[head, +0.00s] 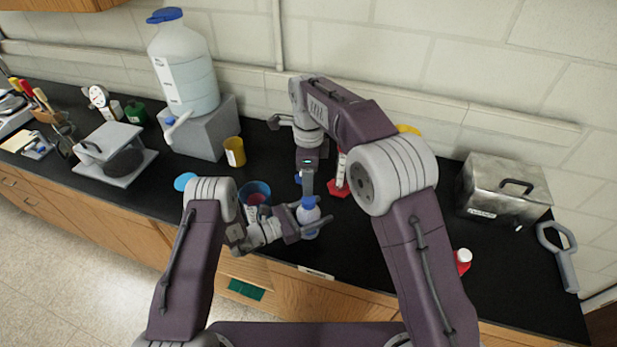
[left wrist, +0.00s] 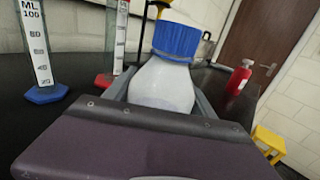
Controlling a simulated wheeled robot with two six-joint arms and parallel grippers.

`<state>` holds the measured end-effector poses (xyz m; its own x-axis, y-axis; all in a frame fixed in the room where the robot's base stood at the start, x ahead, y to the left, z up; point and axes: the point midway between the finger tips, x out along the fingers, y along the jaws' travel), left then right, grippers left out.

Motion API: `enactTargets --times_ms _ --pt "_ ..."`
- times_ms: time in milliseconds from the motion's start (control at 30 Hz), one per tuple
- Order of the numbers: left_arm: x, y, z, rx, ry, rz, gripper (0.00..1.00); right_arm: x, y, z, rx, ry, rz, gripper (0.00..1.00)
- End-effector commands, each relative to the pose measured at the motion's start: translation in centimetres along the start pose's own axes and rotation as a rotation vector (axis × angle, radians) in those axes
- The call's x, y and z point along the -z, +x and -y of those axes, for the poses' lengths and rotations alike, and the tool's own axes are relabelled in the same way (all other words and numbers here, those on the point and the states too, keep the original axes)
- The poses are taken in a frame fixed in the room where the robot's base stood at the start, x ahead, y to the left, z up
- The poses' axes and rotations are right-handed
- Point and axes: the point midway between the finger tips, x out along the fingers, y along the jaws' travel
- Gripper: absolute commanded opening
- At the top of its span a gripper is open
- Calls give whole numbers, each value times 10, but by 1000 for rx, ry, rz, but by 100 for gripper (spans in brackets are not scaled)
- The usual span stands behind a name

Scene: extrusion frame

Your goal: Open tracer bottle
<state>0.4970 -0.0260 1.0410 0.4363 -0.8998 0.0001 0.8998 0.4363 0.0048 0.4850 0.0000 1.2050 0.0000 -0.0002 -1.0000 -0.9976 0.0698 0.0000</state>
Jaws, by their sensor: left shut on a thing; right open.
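A small white bottle with a blue cap (head: 309,214) stands upright near the front of the black bench. My left gripper (head: 298,222) is shut around its body from the left side. In the left wrist view the same bottle (left wrist: 164,84) sits between the fingers with its ribbed blue cap (left wrist: 177,41) still on. My right gripper (head: 308,184) points down from above, just over and behind the cap. It is open, and I see no clear contact with the cap. Its fingertips show only small in the head view.
A blue cup (head: 256,188) stands left of the bottle. Graduated cylinders (left wrist: 41,50) stand behind it, one on a red base (head: 338,189). A red bottle (head: 463,258) stands to the right, near the front edge. A metal box (head: 503,187) is farther right.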

Motion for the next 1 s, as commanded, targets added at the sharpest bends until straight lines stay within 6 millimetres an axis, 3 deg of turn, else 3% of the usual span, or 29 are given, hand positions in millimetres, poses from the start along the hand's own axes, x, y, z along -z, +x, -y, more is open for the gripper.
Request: enactTargets --times_ms 100,300,567,800,1000 --pt "0 0 0 0 1 1 0 0 0 0 0 306 0 53" --pt "0 0 0 0 1 1 0 0 0 0 0 599 0 53" --pt "0 0 0 0 1 1 0 -1 7 -1 -1 640 -2 53" --pt "0 0 0 0 1 1 0 0 51 -1 -3 638 -3 53" --pt "0 0 0 0 1 1 0 0 76 -1 -1 637 -1 53"
